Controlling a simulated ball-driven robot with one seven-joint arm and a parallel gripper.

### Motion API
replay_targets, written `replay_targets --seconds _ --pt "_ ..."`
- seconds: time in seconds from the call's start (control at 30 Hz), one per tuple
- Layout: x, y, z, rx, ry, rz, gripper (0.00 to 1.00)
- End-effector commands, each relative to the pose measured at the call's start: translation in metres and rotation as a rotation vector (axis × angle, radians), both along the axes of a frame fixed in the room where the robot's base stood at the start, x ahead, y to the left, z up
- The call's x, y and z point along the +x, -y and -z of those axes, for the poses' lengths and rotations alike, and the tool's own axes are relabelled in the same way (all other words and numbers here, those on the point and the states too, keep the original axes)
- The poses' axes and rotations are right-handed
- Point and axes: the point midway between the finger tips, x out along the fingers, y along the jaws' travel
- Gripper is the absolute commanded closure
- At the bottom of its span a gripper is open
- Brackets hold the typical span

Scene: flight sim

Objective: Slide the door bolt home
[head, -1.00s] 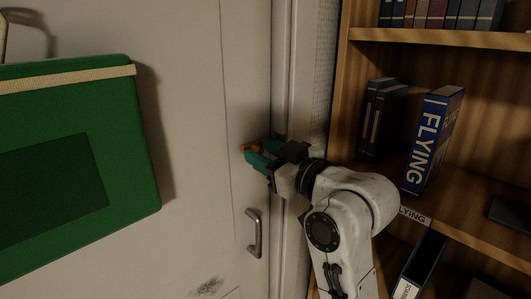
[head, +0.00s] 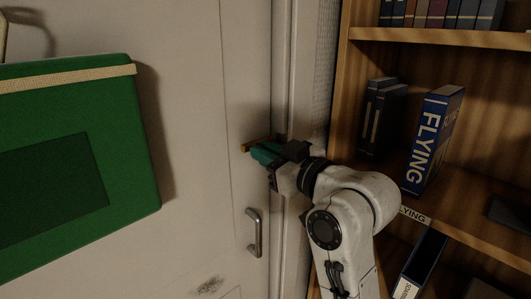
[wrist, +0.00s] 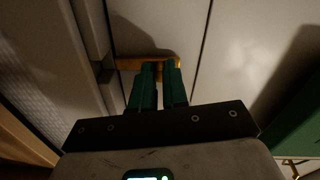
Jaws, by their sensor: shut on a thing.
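The brass door bolt (head: 261,142) is mounted level on the pale door (head: 190,120), close to the door's right edge in the head view. In the wrist view the bolt (wrist: 132,64) runs crosswise just beyond my fingertips, with its left end near the door frame. My gripper (head: 256,153) has teal fingers that point at the door and are shut on the bolt at its handle. The wrist view shows the fingertips (wrist: 161,68) close together with a small gap. The fingers hide most of the handle, and how far the bar enters the frame is unclear.
A metal door handle (head: 253,233) sits below the bolt. A large green case (head: 132,165) stands out at the left. The door frame (head: 298,90) and a wooden bookshelf (head: 440,38) with a blue FLYING binder (head: 430,140) are close on the right of my arm.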

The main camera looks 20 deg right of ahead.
Motion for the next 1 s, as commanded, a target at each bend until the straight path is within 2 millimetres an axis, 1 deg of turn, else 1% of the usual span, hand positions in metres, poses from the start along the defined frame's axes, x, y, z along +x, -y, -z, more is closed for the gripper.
replay_targets --seconds 0.1,0.17,0.4,0.43,0.7,0.9,1.0 --pt "0.005 0.016 -0.001 0.000 0.000 0.006 1.00" --pt "0.007 0.021 -0.001 0.000 0.001 0.004 1.00" --pt "0.007 0.023 -0.001 0.000 0.001 0.006 1.00" --pt "0.007 0.023 0.000 0.000 0.001 0.006 0.84" --pt "0.007 0.022 0.000 0.000 0.001 0.004 0.60" --pt "0.006 0.021 0.000 0.000 0.001 0.003 0.60" --pt "0.003 0.022 0.000 0.001 0.002 0.004 0.60"
